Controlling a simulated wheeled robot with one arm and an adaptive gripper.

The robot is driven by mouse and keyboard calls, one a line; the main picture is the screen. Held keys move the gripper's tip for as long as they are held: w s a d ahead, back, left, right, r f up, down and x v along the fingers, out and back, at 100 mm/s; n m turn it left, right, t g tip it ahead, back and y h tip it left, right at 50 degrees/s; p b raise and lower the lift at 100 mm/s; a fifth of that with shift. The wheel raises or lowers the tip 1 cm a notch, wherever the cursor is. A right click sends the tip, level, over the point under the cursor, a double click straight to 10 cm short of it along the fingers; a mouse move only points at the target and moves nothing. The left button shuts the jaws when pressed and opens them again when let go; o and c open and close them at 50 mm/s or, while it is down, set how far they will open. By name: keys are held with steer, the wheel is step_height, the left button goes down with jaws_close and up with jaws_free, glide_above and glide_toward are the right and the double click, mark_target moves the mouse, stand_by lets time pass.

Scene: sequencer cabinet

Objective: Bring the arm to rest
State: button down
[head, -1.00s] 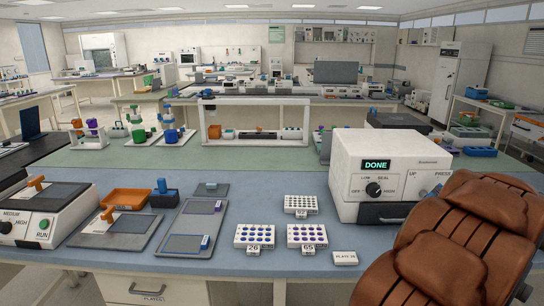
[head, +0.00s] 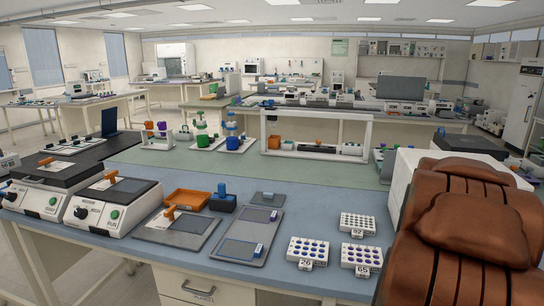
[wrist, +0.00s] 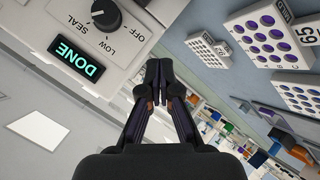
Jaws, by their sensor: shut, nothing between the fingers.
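My gripper (wrist: 160,85) shows in the wrist view with its dark fingers together and nothing between them. It hangs in free space beside the white sealer (wrist: 95,35), whose display reads DONE. The sealer's dial is next to the display. In the head view my brown-covered arm (head: 465,230) fills the right side and hides most of the sealer (head: 402,185). The gripper itself does not show in the head view.
Well plates labelled 92 (head: 357,223), 26 (head: 308,250) and 65 (head: 362,258) lie on the blue bench (head: 235,265). Left of them are grey trays (head: 240,250), an orange tray (head: 187,199) and two white machines with green buttons (head: 110,205).

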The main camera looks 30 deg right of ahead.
steer(key=w+a+f+g+y, duration=0.1)
steer(key=a+f+g+y, duration=0.15)
steer(key=a, duration=1.25)
steer(key=w+a+f+g+y, duration=0.1)
steer(key=a+f+y, duration=0.2)
steer(key=a, duration=1.1)
steer(key=s+a+f+n+g+y, duration=0.1)
steer(key=s+a+g+y, duration=0.1)
steer(key=s+a, duration=0.5)
steer(key=s+a+g+y, duration=0.2)
steer(key=s+a, duration=0.6)
steer(key=a, duration=0.6)
steer(key=shift+f+n, duration=0.35)
steer(key=shift+n, duration=0.05)
